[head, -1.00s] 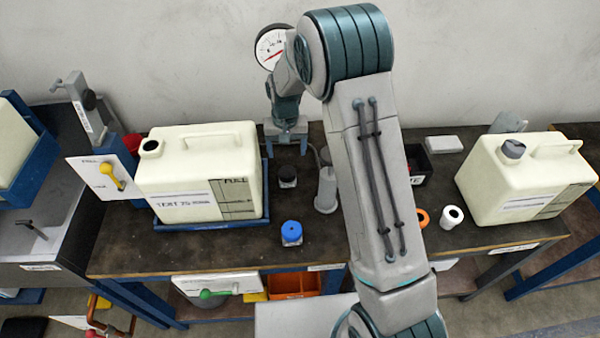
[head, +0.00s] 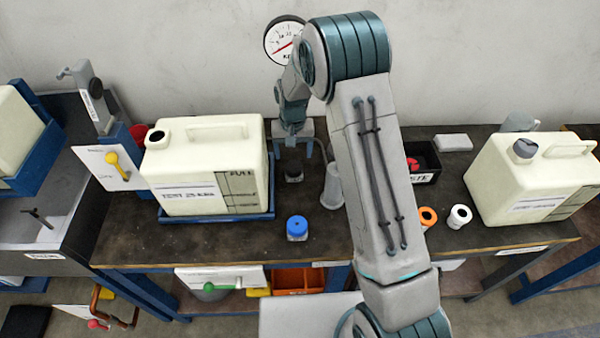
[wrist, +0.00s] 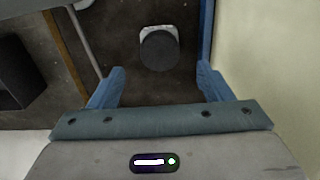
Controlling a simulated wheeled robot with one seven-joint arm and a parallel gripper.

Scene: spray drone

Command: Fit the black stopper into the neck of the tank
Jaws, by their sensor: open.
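The black stopper (head: 293,172) stands upright on the bench behind the blue-capped bottle, right of the cream tank. In the wrist view the stopper (wrist: 159,50) is a dark round top on a pale base, just ahead of the fingertips and centred between them. My gripper (head: 297,142) is above and behind it, with blue fingers; in the wrist view my gripper (wrist: 160,72) is open and empty. The cream tank (head: 195,185) sits in a blue tray (head: 230,217). Its neck (head: 156,137), at the top left, is open and dark inside.
A blue-capped bottle (head: 297,228) stands in front. A pale cylinder (head: 332,188) is close right of the stopper. An orange ring (head: 428,216), a white ring (head: 459,215) and a second tank (head: 530,180) with a grey cap are farther right. A pressure gauge (head: 284,43) is behind my gripper.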

